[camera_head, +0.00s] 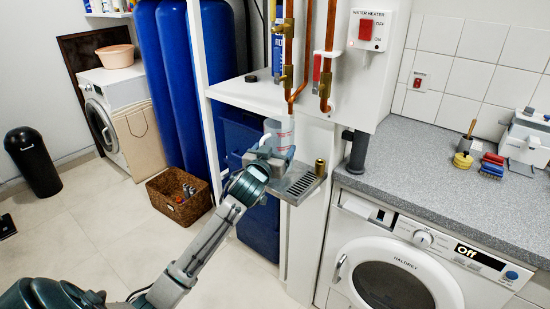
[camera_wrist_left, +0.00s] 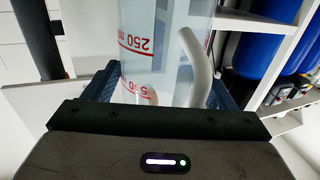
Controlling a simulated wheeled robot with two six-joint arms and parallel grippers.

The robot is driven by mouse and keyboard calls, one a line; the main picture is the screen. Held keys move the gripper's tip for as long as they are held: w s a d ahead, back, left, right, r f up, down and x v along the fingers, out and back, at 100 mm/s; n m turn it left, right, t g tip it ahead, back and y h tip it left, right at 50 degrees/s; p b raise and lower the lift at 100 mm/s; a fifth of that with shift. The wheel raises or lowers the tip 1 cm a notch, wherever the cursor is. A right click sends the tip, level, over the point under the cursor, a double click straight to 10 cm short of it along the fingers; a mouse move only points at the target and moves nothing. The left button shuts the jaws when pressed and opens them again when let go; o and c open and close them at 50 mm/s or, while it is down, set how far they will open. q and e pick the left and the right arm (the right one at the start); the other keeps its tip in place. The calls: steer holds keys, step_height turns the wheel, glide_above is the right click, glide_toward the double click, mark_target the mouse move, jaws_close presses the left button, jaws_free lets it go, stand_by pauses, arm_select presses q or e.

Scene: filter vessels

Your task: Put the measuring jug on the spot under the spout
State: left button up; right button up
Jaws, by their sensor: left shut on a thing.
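The clear measuring jug (camera_head: 280,136) stands upright in my left gripper (camera_head: 266,158), under the end of the left copper spout (camera_head: 291,102). In the left wrist view the jug (camera_wrist_left: 160,45) shows red 250 and 500 marks, with its pale handle to the right. My left gripper (camera_wrist_left: 165,92) is shut on the jug, its fingers on both sides. A metal drip tray with a slotted grille (camera_head: 302,184) lies below and to the right of the jug. My gripper hides the jug's base, so I cannot tell if it touches the tray. My right gripper is not in view.
A small brass piece (camera_head: 320,168) stands at the tray's right edge. A second copper pipe (camera_head: 326,88) hangs to the right of the spout. A white shelf (camera_head: 240,92) and post stand close on the left. The grey counter (camera_head: 420,165) is to the right.

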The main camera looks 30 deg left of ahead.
arm_select(q)
step_height(320, 180, down, 3)
steer(key=shift+s+p, duration=0.1)
steer(key=shift+p, duration=0.2)
steer(key=shift+f, duration=0.2)
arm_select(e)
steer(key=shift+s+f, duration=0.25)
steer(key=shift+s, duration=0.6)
arm_select(q)
steer(key=o, duration=1.1)
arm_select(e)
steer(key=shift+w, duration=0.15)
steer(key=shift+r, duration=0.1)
arm_select(q)
steer(key=shift+s+d, duration=0.1)
steer(key=shift+s, duration=0.1)
steer(key=b+v, duration=0.2)
steer(key=v, duration=0.9)
steer(key=shift+s+d, duration=0.15)
steer(key=shift+s, duration=0.15)
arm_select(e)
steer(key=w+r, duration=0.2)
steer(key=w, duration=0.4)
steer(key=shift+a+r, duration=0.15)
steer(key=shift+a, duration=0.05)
